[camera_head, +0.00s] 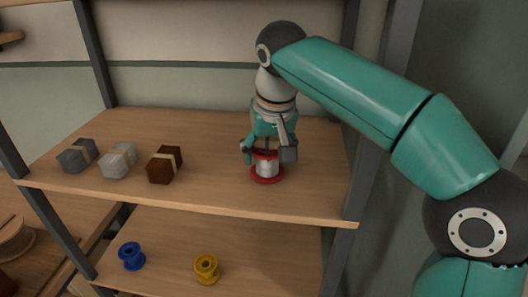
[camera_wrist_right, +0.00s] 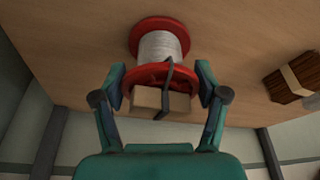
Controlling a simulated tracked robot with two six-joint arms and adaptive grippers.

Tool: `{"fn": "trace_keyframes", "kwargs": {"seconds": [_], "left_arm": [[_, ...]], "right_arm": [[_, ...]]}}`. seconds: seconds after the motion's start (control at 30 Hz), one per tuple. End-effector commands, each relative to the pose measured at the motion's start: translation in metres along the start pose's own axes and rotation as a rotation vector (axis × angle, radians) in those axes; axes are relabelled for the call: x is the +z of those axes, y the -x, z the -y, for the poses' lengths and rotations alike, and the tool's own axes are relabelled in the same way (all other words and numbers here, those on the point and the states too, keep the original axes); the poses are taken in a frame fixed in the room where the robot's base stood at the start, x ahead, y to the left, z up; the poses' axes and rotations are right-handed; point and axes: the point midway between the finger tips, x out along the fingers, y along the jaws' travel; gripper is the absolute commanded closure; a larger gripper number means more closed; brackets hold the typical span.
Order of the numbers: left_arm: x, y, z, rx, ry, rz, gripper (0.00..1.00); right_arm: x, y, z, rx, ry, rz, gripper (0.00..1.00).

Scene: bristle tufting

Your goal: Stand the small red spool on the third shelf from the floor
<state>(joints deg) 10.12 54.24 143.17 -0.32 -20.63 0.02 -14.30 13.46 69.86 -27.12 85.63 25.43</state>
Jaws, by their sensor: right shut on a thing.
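The small red spool (camera_head: 267,168) has red flanges and pale thread. It is upright at the right part of the upper wooden shelf (camera_head: 215,190) in the head view, its lower flange at the board; I cannot tell if it touches. My right gripper (camera_head: 268,152) comes from above and is shut on the spool's top. In the right wrist view the spool (camera_wrist_right: 160,46) shows between my fingers (camera_wrist_right: 161,84), with a tan block (camera_wrist_right: 148,99) and a dark cord at its near flange. The floor is hidden, so I cannot count the shelves. My left gripper is not in view.
Grey (camera_head: 76,156), pale (camera_head: 119,160) and dark brown (camera_head: 165,165) banded bundles stand on the shelf's left. Blue (camera_head: 131,256) and yellow (camera_head: 206,269) spools stand on the shelf below. A dark post (camera_head: 395,75) rises at right. The board between brown bundle and spool is clear.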

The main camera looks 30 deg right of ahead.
Motion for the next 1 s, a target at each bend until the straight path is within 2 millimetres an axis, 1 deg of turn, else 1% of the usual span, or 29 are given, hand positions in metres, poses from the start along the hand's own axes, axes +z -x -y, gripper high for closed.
{"fn": "trace_keyframes", "kwargs": {"seconds": [0.07, 0.1, 0.17, 0.2, 0.23, 0.57, 0.67, 0.77, 0.83, 1.0], "left_arm": [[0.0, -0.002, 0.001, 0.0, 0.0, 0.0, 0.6], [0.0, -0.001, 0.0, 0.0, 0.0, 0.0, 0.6], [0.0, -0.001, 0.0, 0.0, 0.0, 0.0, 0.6], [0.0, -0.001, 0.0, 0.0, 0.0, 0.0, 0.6], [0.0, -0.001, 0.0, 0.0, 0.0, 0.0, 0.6], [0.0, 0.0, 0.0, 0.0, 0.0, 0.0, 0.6], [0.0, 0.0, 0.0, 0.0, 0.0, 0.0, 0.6], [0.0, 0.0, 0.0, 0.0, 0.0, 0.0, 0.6], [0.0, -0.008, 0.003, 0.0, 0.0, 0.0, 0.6], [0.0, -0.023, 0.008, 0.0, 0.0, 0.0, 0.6]], "right_arm": [[0.001, -0.003, 0.0, 0.0, 0.0, 0.0, 0.65], [0.001, -0.002, 0.0, 0.0, 0.0, 0.0, 0.21], [0.001, -0.001, 0.0, 0.0, 0.0, 0.0, 0.11], [0.001, -0.001, 0.0, 0.0, 0.0, 0.0, 0.04], [0.001, -0.002, 0.0, 0.0, 0.0, 0.0, 0.03], [0.0, -0.001, 0.001, 0.0, 0.001, 0.0, 0.03], [-0.001, 0.003, 0.001, -0.001, 0.001, -0.002, 0.03], [-0.001, 0.014, 0.001, -0.002, 0.002, -0.003, 0.03], [0.012, 0.013, 0.001, -0.002, 0.004, -0.001, 0.03], [0.046, 0.023, 0.001, -0.003, 0.005, -0.003, 0.03]]}}
